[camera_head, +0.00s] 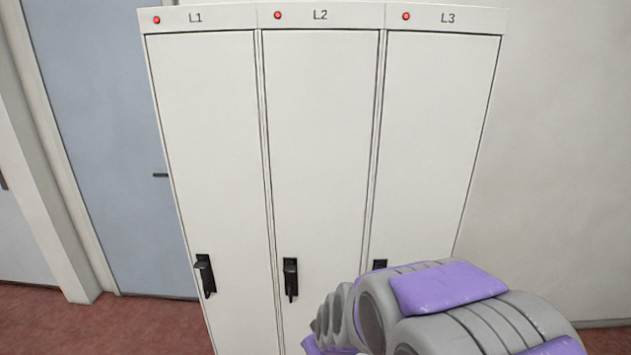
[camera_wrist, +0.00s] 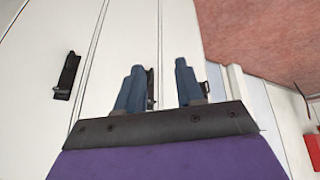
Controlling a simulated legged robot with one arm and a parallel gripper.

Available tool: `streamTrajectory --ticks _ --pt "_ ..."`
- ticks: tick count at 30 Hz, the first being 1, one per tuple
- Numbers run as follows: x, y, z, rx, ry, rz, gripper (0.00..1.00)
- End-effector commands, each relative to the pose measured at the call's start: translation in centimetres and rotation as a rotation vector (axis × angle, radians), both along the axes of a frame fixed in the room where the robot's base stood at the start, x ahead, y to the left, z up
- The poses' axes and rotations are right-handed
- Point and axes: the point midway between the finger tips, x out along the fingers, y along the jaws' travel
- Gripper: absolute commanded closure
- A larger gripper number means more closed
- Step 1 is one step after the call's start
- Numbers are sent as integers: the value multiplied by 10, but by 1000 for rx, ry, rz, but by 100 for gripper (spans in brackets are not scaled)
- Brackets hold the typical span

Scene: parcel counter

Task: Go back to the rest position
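My gripper (camera_wrist: 159,68) shows in the wrist view with its two dark blue fingers apart and nothing between them. It points toward the white lockers, and I cannot tell its exact distance from them. In the head view my grey and purple arm fills the lower right, and the gripper itself is hidden.
Three white lockers, L1 (camera_head: 205,150), L2 (camera_head: 318,150) and L3 (camera_head: 435,150), stand closed with red lights on top. My arm partly hides L3's black handle (camera_head: 379,264). A blue-grey door (camera_head: 100,130) is at left. Reddish floor (camera_head: 110,325) is clear at lower left.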

Motion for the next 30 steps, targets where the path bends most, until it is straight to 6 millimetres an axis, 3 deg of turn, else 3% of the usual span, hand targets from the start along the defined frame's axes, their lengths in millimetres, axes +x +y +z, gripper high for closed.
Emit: streamTrajectory --ticks 12,18,24,30 --pt "-172 -82 28 -10 394 -293 63" --pt "-251 -113 35 -60 549 -454 63" --pt "-291 -127 39 -91 623 -541 63" --pt "-294 -128 40 -94 629 -550 63"
